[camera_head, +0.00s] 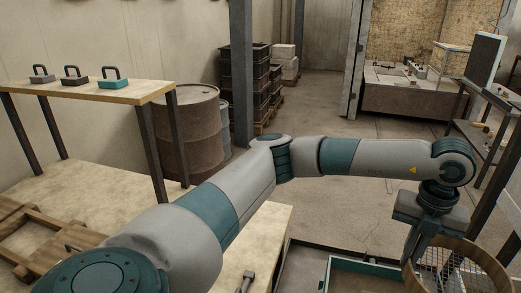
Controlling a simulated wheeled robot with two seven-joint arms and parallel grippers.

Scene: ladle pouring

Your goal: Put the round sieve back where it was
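The round sieve (490,262) has a wooden hoop rim and a wire mesh. It is at the lower right, partly cut off by the bottom edge. My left arm reaches across the picture from the left. Its gripper (416,250) points down at the left side of the sieve's rim, and its fingers look closed on that rim. The exact contact is small and partly hidden. My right gripper is not in view.
A teal-edged tray (340,264) lies beside and below the sieve. A wooden shelf (120,92) at left carries three handled blocks (75,76). A rusty barrel (190,130) and stacked crates stand behind. Wooden frames (30,235) lie at lower left. A dark rack stands at right.

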